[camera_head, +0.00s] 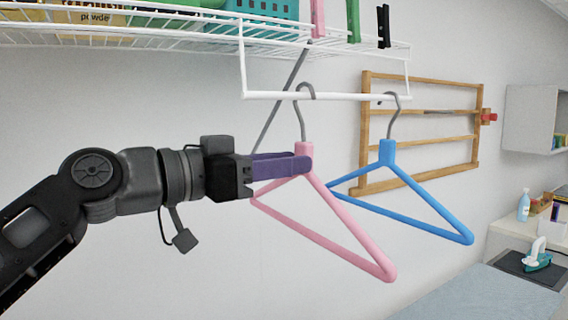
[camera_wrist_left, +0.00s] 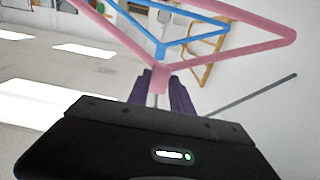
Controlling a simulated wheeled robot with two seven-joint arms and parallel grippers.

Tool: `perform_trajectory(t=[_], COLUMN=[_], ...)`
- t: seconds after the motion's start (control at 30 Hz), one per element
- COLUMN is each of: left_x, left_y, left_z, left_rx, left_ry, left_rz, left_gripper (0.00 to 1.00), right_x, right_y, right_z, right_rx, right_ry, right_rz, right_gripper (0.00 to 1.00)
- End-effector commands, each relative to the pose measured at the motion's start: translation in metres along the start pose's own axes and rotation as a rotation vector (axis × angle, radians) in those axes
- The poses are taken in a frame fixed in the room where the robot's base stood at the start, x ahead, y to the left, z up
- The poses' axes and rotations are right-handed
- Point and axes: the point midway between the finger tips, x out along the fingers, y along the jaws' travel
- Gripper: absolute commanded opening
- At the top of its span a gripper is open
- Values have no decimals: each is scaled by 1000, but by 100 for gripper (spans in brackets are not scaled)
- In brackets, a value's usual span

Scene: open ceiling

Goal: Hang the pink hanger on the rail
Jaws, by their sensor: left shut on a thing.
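The pink hanger (camera_head: 345,218) is upright in the head view, with its grey hook (camera_head: 301,104) at the white rail (camera_head: 350,96). The hook's top curves over the rail; whether it bears on it I cannot tell. My left gripper (camera_head: 305,164), with purple fingers, is shut on the hanger's neck from the left. In the left wrist view the neck (camera_wrist_left: 160,80) lies between the fingers. A blue hanger (camera_head: 425,198) hangs from the rail to the right of the pink one; it also shows in the left wrist view (camera_wrist_left: 190,32). My right gripper is not in view.
A white wire shelf (camera_head: 180,32) with boxes and a teal basket (camera_head: 268,10) is above the rail. A grey diagonal brace (camera_head: 279,104) is behind the pink hanger. A wooden wall rack (camera_head: 366,130) is behind the blue hanger. An ironing surface (camera_head: 480,298) is lower right.

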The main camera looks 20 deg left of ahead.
Motion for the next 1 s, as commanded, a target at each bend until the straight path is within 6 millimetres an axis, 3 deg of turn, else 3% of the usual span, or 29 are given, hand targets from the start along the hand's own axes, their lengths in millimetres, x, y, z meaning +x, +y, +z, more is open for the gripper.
perform_trajectory(t=[0.33, 0.37, 0.6, 0.67, 1.0], left_x=[0, 0, 0, 0, -4], left_y=[0, 0, 0, 0, 0], left_z=[1, 1, 1, 1, 2], left_rx=[0, 0, 0, 0, 0], left_ry=[0, 0, 0, 0, 1], left_rz=[0, 0, 0, 0, 0], left_gripper=[0, 28, 48, 52, 52], right_x=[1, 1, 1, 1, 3], right_y=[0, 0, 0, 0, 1], right_z=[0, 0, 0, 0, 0], right_rx=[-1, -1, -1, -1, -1], right_ry=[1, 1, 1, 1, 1], right_rz=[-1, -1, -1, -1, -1], right_gripper=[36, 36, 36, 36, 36])
